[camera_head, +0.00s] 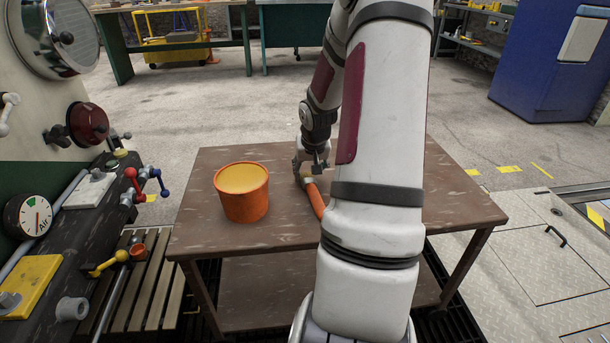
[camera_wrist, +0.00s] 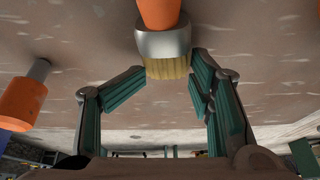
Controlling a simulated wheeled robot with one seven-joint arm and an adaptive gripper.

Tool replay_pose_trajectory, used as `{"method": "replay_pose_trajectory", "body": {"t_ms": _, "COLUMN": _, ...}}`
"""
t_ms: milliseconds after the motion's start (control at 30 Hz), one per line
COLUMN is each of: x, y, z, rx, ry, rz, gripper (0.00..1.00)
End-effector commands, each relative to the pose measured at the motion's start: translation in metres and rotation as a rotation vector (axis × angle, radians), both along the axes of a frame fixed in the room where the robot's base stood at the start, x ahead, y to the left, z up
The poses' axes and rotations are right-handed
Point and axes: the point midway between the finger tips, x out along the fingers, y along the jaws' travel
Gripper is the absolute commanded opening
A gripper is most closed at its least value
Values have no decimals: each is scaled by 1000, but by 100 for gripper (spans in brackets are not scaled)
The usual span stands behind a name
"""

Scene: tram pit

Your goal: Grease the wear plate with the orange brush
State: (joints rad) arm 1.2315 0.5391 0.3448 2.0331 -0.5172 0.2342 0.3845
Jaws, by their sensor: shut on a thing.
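The orange brush (camera_head: 314,198) shows its handle beside my forearm in the head view, over the brown table. In the wrist view its orange handle, silver ferrule (camera_wrist: 163,41) and pale bristles (camera_wrist: 167,68) show at the top centre. My gripper (camera_head: 312,168) is shut on the brush. In the wrist view its green-padded fingers (camera_wrist: 168,70) stand on either side of the bristle end. My arm hides part of the handle. I cannot tell whether the brush touches the table. I cannot make out the wear plate in either view.
An orange bucket (camera_head: 243,205) of yellow grease stands on the brown table (camera_head: 200,243), left of my gripper. A control panel with levers and an air gauge (camera_head: 29,216) is at the left. A blue cabinet (camera_head: 545,60) stands at the back right. Open floor surrounds the table's far side.

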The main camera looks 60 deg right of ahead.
Motion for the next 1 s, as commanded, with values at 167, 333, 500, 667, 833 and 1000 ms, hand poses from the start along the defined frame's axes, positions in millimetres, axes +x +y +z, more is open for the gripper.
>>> {"method": "replay_pose_trajectory", "body": {"t_ms": 167, "x": 0, "y": 0, "z": 16, "rx": 0, "ry": -1, "rz": 0, "gripper": 0}}
{"method": "replay_pose_trajectory", "body": {"t_ms": 333, "x": -4, "y": 1, "z": 35, "rx": 1, "ry": 1, "rz": -2, "gripper": 0}}
{"method": "replay_pose_trajectory", "body": {"t_ms": 500, "x": -41, "y": 15, "z": 38, "rx": 2, "ry": 1, "rz": -3, "gripper": 0}}
{"method": "replay_pose_trajectory", "body": {"t_ms": 667, "x": -81, "y": 31, "z": 43, "rx": 1, "ry": 2, "rz": -4, "gripper": 0}}
{"method": "replay_pose_trajectory", "body": {"t_ms": 833, "x": -117, "y": 45, "z": 46, "rx": 0, "ry": 0, "rz": -3, "gripper": 0}}
{"method": "replay_pose_trajectory", "body": {"t_ms": 1000, "x": -139, "y": 53, "z": 47, "rx": 0, "ry": 0, "rz": -3, "gripper": 0}}
